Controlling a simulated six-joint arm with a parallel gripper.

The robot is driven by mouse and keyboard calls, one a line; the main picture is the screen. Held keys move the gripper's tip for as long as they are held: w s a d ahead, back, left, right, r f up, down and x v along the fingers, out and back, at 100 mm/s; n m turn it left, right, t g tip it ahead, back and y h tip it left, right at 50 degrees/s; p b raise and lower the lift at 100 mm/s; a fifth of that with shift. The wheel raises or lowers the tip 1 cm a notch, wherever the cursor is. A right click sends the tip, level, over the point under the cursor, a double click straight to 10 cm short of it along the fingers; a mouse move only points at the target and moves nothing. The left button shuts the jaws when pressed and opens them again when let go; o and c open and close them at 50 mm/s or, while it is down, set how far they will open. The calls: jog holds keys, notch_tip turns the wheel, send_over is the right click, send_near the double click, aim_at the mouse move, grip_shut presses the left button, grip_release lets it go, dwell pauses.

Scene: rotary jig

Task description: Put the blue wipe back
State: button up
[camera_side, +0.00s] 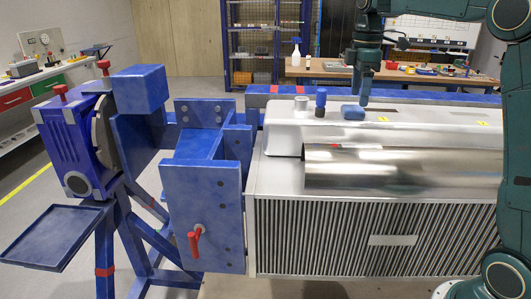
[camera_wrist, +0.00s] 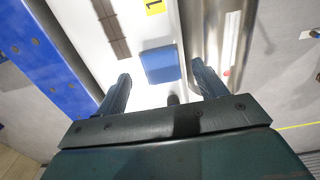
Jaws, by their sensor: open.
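The blue wipe (camera_side: 352,112) is a small folded blue pad lying on the white top of the large machine housing. In the wrist view the wipe (camera_wrist: 160,64) lies between and just beyond the two fingertips, on the white surface. My gripper (camera_side: 364,102) points down just above and beside the wipe in the side view. In the wrist view my gripper (camera_wrist: 160,75) is open, with its fingers apart and nothing held. I cannot tell whether a fingertip touches the wipe.
A shiny metal cylinder (camera_side: 400,168) lies in front. A blue rail (camera_wrist: 45,60) runs along the left in the wrist view. Yellow labels (camera_side: 383,119) mark the white top.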

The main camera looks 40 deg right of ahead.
aim_at(357, 109)
notch_tip(357, 109, up, 9)
jog(key=shift+f, duration=0.15)
dwell(0.4)
dwell(0.6)
jog(key=s+a+f+m+t, duration=0.3)
jog(key=s+a+m, duration=0.2)
jog(key=s+a, duration=0.65)
jog(key=s+a+f+m+t, duration=0.2)
jog(key=s+a+f+m, duration=0.2)
jog(key=s+f, duration=0.7)
jog(key=shift+s+a+f+t, duration=0.35)
jog(key=shift+s+a, duration=0.2)
jog(key=shift+s, duration=0.3)
